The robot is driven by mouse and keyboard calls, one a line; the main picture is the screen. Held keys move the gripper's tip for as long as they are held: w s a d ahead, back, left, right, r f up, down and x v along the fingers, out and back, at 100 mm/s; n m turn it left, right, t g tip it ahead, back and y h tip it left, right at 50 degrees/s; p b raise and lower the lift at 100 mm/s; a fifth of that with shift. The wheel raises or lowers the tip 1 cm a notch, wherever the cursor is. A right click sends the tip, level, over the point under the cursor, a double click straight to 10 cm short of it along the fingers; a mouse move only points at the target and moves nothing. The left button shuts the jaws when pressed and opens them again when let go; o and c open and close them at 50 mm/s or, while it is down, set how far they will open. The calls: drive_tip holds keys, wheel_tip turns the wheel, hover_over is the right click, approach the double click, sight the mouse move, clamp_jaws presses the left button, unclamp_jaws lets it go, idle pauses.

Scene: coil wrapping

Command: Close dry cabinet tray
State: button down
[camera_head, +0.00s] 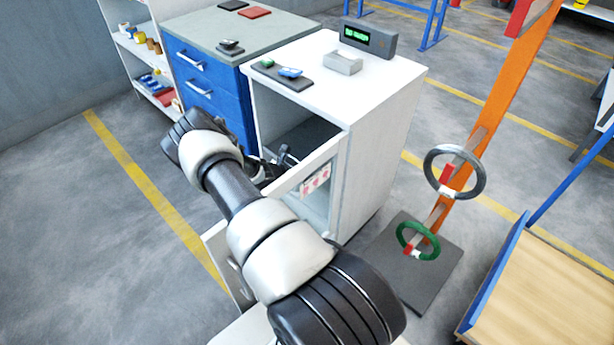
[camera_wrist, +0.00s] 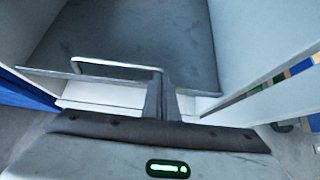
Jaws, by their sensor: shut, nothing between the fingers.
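The white dry cabinet (camera_head: 375,150) stands in the middle of the head view with its door (camera_head: 310,185) swung open. Its dark grey tray (camera_head: 305,140) shows inside the opening, and it fills the upper middle of the wrist view (camera_wrist: 145,40). A thin silver handle (camera_wrist: 115,66) runs along the tray's front edge. My gripper (camera_head: 284,155) is at the cabinet opening, at the tray's front. In the wrist view its dark fingers (camera_wrist: 161,88) are shut and empty, overlapping the handle's right end; I cannot tell whether they touch it.
The open door stands close beside my arm. A blue drawer unit (camera_head: 215,85) adjoins the cabinet on the left. A display box (camera_head: 368,38) and small items sit on the cabinet top. An orange post with rings (camera_head: 455,170) stands to the right. The floor at left is clear.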

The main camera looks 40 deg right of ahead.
drive_tip(key=a+f+p+v, duration=0.1)
drive_tip(key=f+p+v, duration=0.1)
drive_tip(key=v, duration=1)
drive_tip(key=shift+a+p, duration=0.3)
drive_tip(key=shift+a, duration=0.35)
drive_tip(key=shift+s+a, duration=0.15)
